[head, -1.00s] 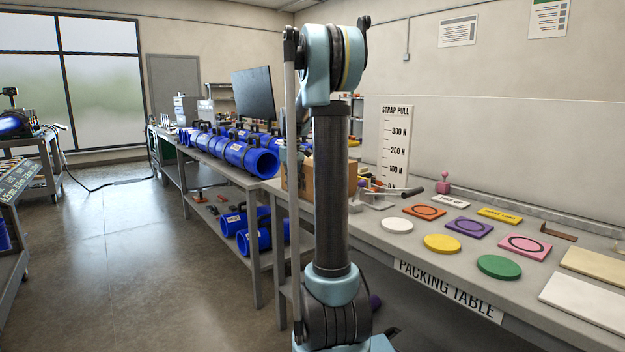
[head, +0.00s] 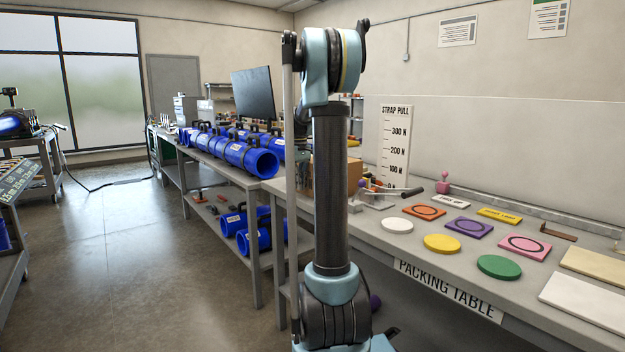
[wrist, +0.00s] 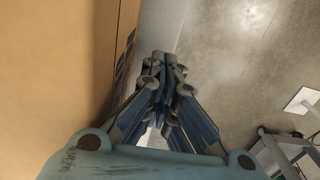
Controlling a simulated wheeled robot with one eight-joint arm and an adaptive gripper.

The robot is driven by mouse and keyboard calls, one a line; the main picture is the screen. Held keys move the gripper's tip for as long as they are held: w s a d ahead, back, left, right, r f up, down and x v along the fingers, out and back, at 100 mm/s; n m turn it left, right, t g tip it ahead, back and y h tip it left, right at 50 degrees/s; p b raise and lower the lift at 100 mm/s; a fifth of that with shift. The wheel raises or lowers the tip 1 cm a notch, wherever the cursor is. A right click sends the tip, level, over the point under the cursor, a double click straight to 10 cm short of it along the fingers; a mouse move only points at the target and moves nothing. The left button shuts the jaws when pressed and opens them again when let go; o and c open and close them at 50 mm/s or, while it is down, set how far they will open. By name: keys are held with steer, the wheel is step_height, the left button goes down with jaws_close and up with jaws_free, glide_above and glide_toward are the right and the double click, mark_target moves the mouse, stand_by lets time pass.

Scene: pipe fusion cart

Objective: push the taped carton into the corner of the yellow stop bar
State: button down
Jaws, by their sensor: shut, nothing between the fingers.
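The taped carton (wrist: 60,70) fills the left of the wrist view as a large brown face with dark printed marks near its right edge. In the head view the carton (head: 354,172) is mostly hidden behind my upright arm. My gripper (wrist: 165,62) is shut and empty, just right of the carton's edge in the wrist view. I cannot tell whether the fingers touch the carton. My gripper is hidden behind the arm in the head view.
The packing table (head: 405,246) carries coloured discs and square plates, with a green disc (head: 499,267) near its front edge. A strap-pull board (head: 394,147) stands behind them. Blue pipes (head: 250,160) lie on the bench at left. Open floor (wrist: 240,60) shows right of the gripper.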

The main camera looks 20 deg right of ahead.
steer(key=shift+w+d, duration=0.4)
steer(key=shift+d, duration=0.4)
steer(key=shift+w+d, duration=0.4)
steer(key=shift+d, duration=0.4)
steer(key=shift+w+d, duration=0.4)
steer(key=shift+d, duration=0.4)
steer(key=shift+s+a, duration=0.3)
steer(key=shift+a, duration=0.3)
steer(key=shift+s+a, duration=0.3)
steer(key=shift+a, duration=0.3)
steer(key=shift+s+a, duration=0.3)
steer(key=shift+a, duration=0.3)
steer(key=shift+r, duration=0.1)
step_height(320, 180, up, 12)
